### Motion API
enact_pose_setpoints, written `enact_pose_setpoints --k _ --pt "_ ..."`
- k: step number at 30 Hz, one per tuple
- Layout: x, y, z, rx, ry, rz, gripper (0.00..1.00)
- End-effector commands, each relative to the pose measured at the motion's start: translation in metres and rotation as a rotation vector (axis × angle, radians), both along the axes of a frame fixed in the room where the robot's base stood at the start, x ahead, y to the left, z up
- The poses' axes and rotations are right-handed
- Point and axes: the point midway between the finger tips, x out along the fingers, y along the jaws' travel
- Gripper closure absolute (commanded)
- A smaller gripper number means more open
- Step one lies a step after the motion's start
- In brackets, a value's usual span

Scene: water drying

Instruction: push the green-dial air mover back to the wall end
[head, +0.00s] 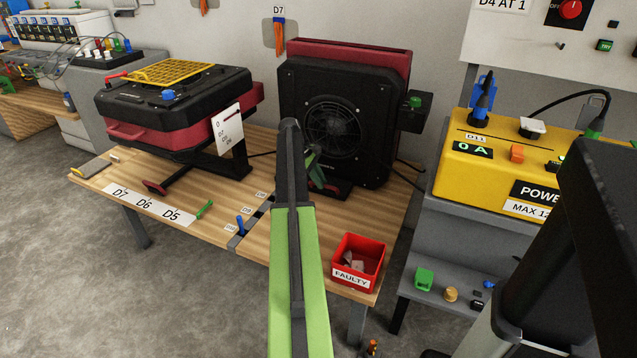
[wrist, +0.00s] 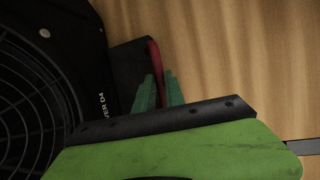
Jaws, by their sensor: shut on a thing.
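The green-dial air mover (head: 350,80) stands upright on the wooden bench (head: 222,222), a black fan body with a red rear part. Its green dial (head: 414,102) is on a box on its right side. The wrist view shows its black front and grille (wrist: 45,75), lettered "D4", and a red bar (wrist: 155,58) at its black foot (wrist: 128,68). My gripper (wrist: 160,80) is shut on this red bar. In the head view my gripper (head: 318,174) is low in front of the fan, and my arm hides part of the grip.
A second air mover (head: 175,110), with a blue dial and yellow grille, lies left on the bench. A red FAULTY bin (head: 357,262) is at the front right corner. The yellow power unit (head: 500,165) stands right. The wall (head: 340,20) is behind.

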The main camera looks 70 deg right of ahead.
Motion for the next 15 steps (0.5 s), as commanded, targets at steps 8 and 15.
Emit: enact_pose_setpoints --k 8,15 --pt "0.001 -0.0001 -0.0002 -0.001 -0.003 0.001 0.84" --pt "0.0004 0.0 -0.0001 -0.001 -0.001 0.001 0.64"
